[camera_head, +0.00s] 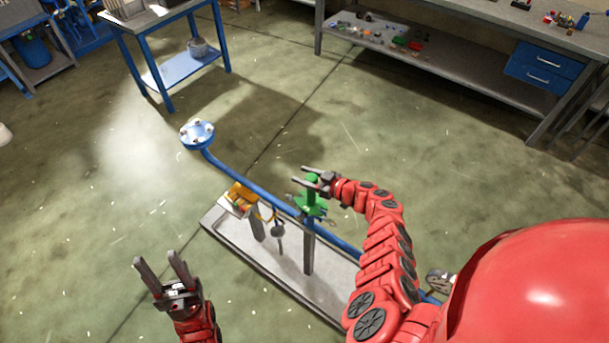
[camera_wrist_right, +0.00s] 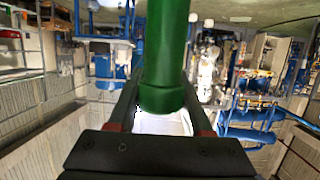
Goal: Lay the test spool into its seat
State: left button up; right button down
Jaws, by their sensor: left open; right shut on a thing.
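A green piece with a round upright stem (camera_head: 313,197), which I take for the test spool, stands over the blue pipe in the head view. My right gripper (camera_head: 304,175) is shut on its stem near the top. In the right wrist view the green cylinder (camera_wrist_right: 165,60) stands between the fingers (camera_wrist_right: 163,115). The green piece's wider lower part is near the pipe; I cannot tell whether it touches. I cannot make out a separate seat. My left gripper (camera_head: 156,258) is open and empty, left of the stand and apart from everything.
A long blue pipe (camera_head: 255,190) with a flange (camera_head: 197,133) runs over a grey tray-like base (camera_head: 290,272) with posts. A blue-legged table (camera_head: 185,66) and a workbench (camera_head: 450,75) stand behind. Open floor lies between.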

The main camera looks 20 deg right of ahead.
jog(key=shift+f+b, duration=0.35)
jog(key=shift+f, duration=0.05)
jog(key=shift+c, duration=1.2)
grip_release()
jog(key=shift+f, duration=0.1)
jog(key=shift+s, duration=0.1)
jog(key=shift+s+d+r+p, duration=0.2)
jog(key=shift+s+d+p, duration=0.1)
jog(key=shift+s+d, duration=0.15)
jog(key=v, duration=0.4)
jog(key=shift+s+d+r+p, duration=0.1)
jog(key=shift+s+p, duration=0.15)
jog(key=shift+p, duration=0.05)
jog(key=b, duration=0.3)
send_near(317, 182)
jog(key=shift+v, duration=1.2)
